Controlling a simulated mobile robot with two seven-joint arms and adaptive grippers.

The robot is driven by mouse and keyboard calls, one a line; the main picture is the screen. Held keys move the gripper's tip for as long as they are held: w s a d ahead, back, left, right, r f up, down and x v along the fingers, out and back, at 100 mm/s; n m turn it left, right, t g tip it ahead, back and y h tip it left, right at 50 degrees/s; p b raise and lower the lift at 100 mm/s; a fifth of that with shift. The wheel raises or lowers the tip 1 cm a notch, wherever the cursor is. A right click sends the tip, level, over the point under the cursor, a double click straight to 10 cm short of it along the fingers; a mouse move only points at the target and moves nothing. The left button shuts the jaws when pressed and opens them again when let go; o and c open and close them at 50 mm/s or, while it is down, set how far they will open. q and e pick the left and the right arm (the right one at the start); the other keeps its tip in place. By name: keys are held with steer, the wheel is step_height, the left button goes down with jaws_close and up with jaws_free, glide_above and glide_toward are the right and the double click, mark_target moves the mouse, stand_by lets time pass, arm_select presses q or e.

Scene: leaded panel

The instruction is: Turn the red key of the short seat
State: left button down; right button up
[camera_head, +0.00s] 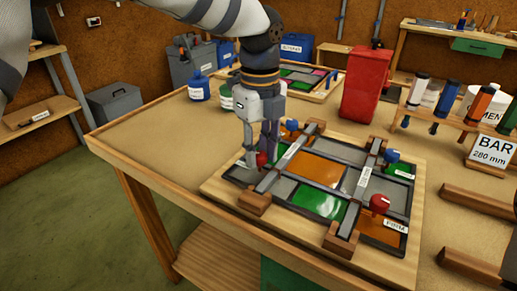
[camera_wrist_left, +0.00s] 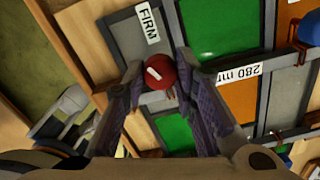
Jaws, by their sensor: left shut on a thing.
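The leaded panel lies on a wooden board (camera_head: 215,186) on the bench, with grey, orange and green panes. My left gripper (camera_head: 262,158) reaches down at the panel's left corner. It is shut on a red key (camera_wrist_left: 160,74), whose round knob shows between the fingertips in the left wrist view, near a label reading FIRM (camera_wrist_left: 148,22). A second red key (camera_head: 380,203) stands at the front right, beside another FIRM label (camera_head: 396,226). A blue key (camera_head: 391,156) stands at the back right. I cannot read which seat is the short one.
Grey bars cross the panel, with wooden blocks (camera_head: 254,201) at their ends; one bar bears a 280 mm label (camera_wrist_left: 238,74). A red bin (camera_head: 365,84), a bottle rack and a BAR 280 mm sign (camera_head: 490,150) stand behind and right. The bench's left part is clear.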

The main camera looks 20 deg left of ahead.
arm_select(q)
steer(key=n, duration=0.3)
steer(key=shift+n, duration=0.4)
steer(key=n, duration=0.3)
steer(key=shift+n, duration=0.3)
steer(key=n, duration=0.3)
steer(key=shift+n, duration=0.3)
steer(key=n, duration=0.4)
steer(key=shift+n, duration=0.3)
steer(key=n, duration=0.3)
steer(key=shift+n, duration=0.3)
steer(key=n, duration=0.3)
steer(key=shift+n, duration=0.3)
steer(key=n, duration=0.3)
steer(key=shift+n, duration=1.9)
